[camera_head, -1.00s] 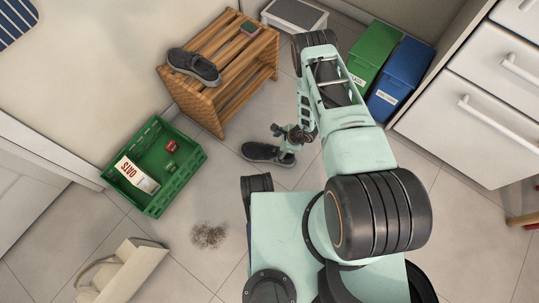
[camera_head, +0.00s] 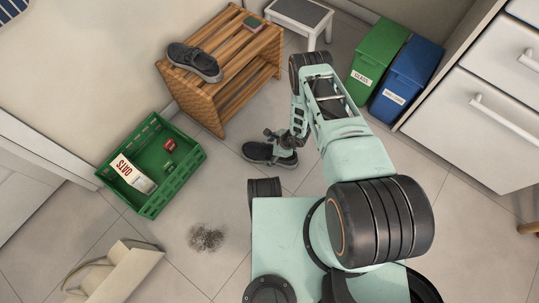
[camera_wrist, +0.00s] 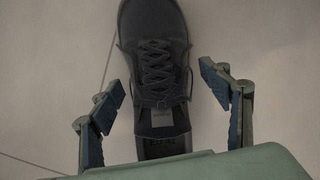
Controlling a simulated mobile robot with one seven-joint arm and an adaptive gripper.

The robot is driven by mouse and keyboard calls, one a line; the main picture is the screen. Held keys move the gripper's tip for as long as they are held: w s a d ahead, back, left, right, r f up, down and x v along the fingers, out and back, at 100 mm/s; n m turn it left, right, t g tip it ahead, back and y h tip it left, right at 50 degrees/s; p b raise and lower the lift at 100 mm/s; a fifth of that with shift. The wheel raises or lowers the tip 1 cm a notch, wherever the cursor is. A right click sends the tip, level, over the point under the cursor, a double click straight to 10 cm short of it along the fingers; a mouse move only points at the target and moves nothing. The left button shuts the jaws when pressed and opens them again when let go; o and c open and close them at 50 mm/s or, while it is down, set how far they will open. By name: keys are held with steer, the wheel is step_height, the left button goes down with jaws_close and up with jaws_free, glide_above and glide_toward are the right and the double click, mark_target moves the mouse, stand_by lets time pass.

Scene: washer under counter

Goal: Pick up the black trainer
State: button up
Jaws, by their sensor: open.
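A black trainer (camera_head: 262,153) lies on the tiled floor in front of the wooden rack in the head view. In the wrist view the trainer (camera_wrist: 152,50) points away from me, its laces and opening facing up. My gripper (camera_wrist: 170,100) is open, with one finger on each side of the trainer's heel half. It also shows in the head view, where my gripper (camera_head: 284,144) is over the right end of the trainer. I cannot tell whether the fingers touch it. Another dark shoe (camera_head: 195,61) rests on top of the wooden rack.
The wooden slatted rack (camera_head: 213,103) stands behind the trainer. A green crate (camera_head: 180,178) with a carton and small items is at left. A step stool (camera_head: 325,37), green bin (camera_head: 373,60) and blue bin (camera_head: 408,80) stand behind. A beige bag (camera_head: 125,275) lies at lower left.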

steer(key=shift+c, duration=0.4)
steer(key=shift+r, duration=0.1)
steer(key=c, duration=1.4)
steer(key=shift+c, duration=0.2)
